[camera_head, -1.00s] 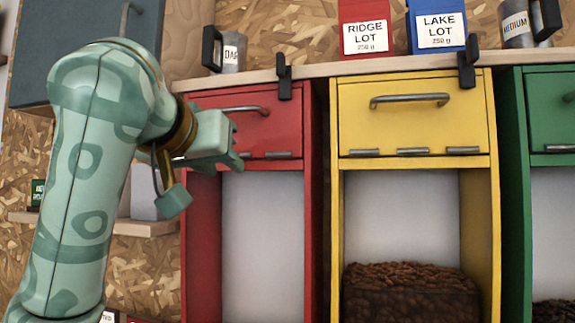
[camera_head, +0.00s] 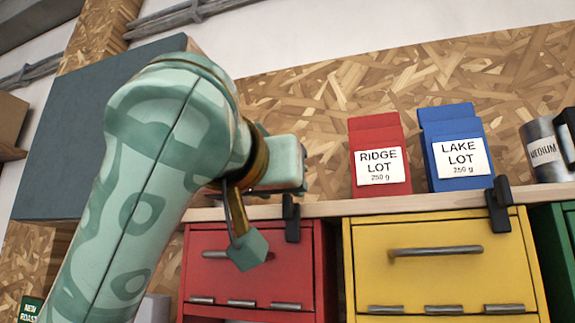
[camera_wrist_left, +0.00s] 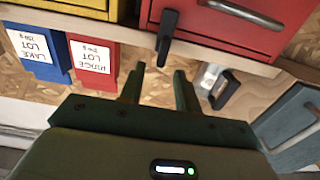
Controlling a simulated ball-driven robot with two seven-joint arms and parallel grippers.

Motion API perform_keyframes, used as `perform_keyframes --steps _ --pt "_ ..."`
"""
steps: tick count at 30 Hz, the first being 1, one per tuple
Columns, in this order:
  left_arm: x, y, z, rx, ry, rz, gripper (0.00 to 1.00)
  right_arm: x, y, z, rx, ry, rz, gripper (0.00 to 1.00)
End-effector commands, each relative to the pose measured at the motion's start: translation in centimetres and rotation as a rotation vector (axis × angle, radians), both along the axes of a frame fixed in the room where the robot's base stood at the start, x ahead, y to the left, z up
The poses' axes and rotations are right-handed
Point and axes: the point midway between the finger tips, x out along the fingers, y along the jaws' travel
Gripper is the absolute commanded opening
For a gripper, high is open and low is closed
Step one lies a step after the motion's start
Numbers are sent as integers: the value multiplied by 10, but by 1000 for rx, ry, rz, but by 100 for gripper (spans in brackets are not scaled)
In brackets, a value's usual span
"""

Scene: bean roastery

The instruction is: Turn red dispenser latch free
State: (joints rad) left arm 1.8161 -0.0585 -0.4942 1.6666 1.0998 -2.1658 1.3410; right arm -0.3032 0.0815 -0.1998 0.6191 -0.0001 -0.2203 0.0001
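The red dispenser (camera_head: 250,265) has a grey bar handle, partly covered by my left arm in the head view. Its black latch (camera_head: 291,218) sits at the shelf edge by the dispenser's top right corner and points down over the front. In the left wrist view, which is upside down, the latch (camera_wrist_left: 167,38) lies just beyond the fingertips, roughly in line with the gap between them. My right gripper is in neither view.
A wooden shelf (camera_head: 400,206) runs above the dispensers and carries a red bag (camera_head: 380,165), a blue bag (camera_head: 458,150) and a metal can (camera_head: 544,150). The yellow dispenser (camera_head: 440,275) with its own black latch (camera_head: 498,205) stands to the right. A dark cabinet (camera_head: 75,140) is at left.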

Motion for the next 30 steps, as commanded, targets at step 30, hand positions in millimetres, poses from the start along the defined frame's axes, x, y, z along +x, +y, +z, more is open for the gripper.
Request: perform_keyframes --steps 30 --pt "44 -15 -1 8 -4 0 0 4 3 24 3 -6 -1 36"
